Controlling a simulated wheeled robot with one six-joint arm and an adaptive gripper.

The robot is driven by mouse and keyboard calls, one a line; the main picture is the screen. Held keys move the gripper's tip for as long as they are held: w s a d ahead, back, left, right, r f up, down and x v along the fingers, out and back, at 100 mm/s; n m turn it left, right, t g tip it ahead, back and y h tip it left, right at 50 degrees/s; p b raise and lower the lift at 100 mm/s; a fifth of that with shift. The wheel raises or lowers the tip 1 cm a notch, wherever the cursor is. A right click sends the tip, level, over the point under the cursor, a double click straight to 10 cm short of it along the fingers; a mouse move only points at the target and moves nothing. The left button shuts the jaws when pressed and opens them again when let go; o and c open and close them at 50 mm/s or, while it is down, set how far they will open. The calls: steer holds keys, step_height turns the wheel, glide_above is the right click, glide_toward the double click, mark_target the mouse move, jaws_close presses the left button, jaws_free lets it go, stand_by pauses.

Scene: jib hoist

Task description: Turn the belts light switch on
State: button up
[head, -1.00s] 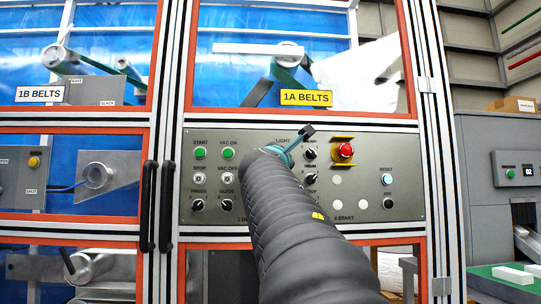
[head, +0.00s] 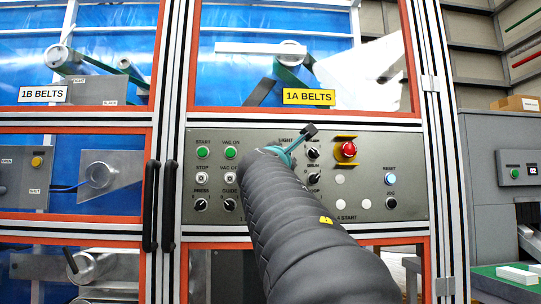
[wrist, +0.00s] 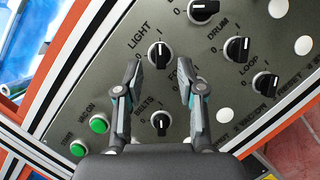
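The control panel (head: 390,150) sits below the yellow "1A BELTS" sign (head: 309,97). In the wrist view a black knob with a white line, the light switch (wrist: 160,55), is beside the LIGHT label. Its handle looks upright there, the line seeming to point toward the I mark, with 0 to its left. My gripper (wrist: 160,82) is open, its fingertips left and right of this knob and a little below it, with gaps on both sides. I cannot judge the depth to the panel. In the head view my gripper (head: 290,146) and arm hide the switch.
The BELTS knob (wrist: 160,122) lies between my fingers lower down. DRUM (wrist: 237,49) and LOOP (wrist: 265,84) knobs are to the right. Green buttons (wrist: 98,123) are lower left. A red stop button (head: 347,149) and black door handles (head: 167,205) are nearby.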

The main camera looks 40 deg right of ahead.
steer(key=v, duration=0.9)
steer(key=shift+s+a, duration=0.2)
steer(key=a+f+m+g+y, duration=0.2)
steer(key=f+m+g+y, duration=0.3)
steer(key=f, duration=1)
steer(key=a+f+m+g+y, duration=0.1)
steer(key=a+f+m+y, duration=0.1)
steer(key=f+m, duration=0.95)
steer(key=s+a+f+g+y, duration=0.1)
steer(key=s+a+f+y, duration=0.2)
steer(key=a+f, duration=0.3)
steer(key=s+a+f+y, duration=0.3)
steer(key=s+a+f, duration=0.2)
steer(key=f, duration=0.6)
steer(key=s+a+f+g+y, duration=0.1)
steer(key=s+a+f+y, duration=0.1)
steer(key=s+a+f, duration=0.4)
steer(key=shift+a+f+g+y, duration=0.3)
steer(key=shift+a+f+y, duration=0.1)
steer(key=shift+f, duration=1.4)
steer(key=shift+s, duration=0.1)
